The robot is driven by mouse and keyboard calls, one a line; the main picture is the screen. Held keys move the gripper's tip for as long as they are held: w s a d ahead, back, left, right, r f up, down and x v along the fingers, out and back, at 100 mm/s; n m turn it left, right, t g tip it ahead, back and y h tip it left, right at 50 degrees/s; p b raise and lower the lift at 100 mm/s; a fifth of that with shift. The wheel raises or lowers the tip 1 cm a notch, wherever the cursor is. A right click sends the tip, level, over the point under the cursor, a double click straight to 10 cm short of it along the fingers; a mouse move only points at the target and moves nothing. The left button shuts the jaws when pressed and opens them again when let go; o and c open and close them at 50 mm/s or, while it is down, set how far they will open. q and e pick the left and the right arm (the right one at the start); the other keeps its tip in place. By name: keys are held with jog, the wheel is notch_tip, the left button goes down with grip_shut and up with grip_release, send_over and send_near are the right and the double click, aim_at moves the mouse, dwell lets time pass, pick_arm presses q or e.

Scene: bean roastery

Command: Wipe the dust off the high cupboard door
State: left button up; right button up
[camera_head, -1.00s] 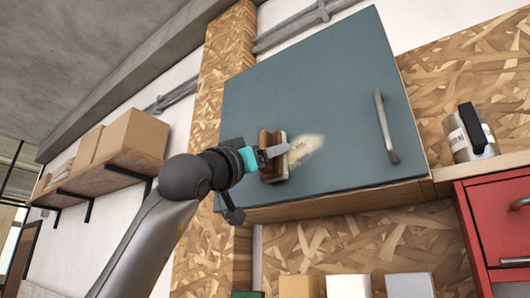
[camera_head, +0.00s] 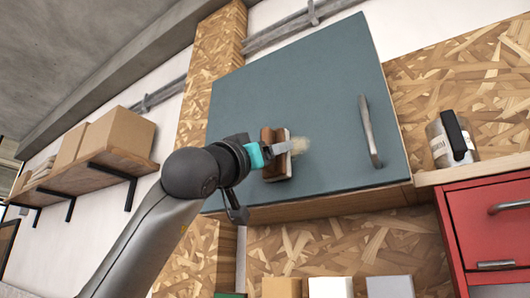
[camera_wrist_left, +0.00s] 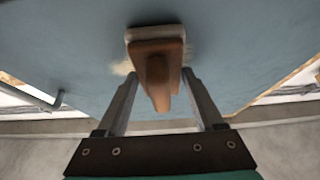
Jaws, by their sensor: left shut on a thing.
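The blue-grey cupboard door (camera_head: 310,90) is closed, high on the wall, with a vertical metal handle (camera_head: 370,132) near its right edge. A small pale dust patch (camera_head: 299,143) lies on its lower middle; a bit of it also shows in the left wrist view (camera_wrist_left: 122,68). My left gripper (camera_head: 280,150) is shut on the brown wooden grip of a wiping block (camera_head: 267,141), whose pale pad faces the door and appears to touch it just left of the patch. In the left wrist view the block (camera_wrist_left: 155,48) sits between the fingers. The block hides part of the door.
A wooden shelf (camera_head: 92,178) with cardboard boxes (camera_head: 118,138) is at the left. A metal canister (camera_head: 450,140) with a black handle stands right of the cupboard, above a red drawer cabinet (camera_head: 490,225). Several boxes (camera_head: 330,287) stand below the cupboard.

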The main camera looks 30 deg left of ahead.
pick_arm(q)
jog(key=shift+s+d, duration=0.2)
jog(key=shift+d, duration=3.4)
jog(key=shift+a, duration=0.1)
jog(key=w+a, duration=0.1)
jog(key=a, duration=1)
jog(key=shift+d, duration=0.15)
jog(key=shift+s+d+b, duration=0.1)
jog(key=shift+s+d, duration=0.05)
jog(key=shift+d, duration=1.65)
jog(key=shift+s+d+b, duration=0.15)
jog(key=shift+d, duration=1.7)
jog(key=shift+s+d+b, duration=0.1)
jog(key=shift+s+d, duration=0.05)
jog(key=shift+d, duration=1.65)
jog(key=a, duration=1.1)
jog(key=shift+w+p, duration=0.4)
jog(key=shift+w, duration=0.05)
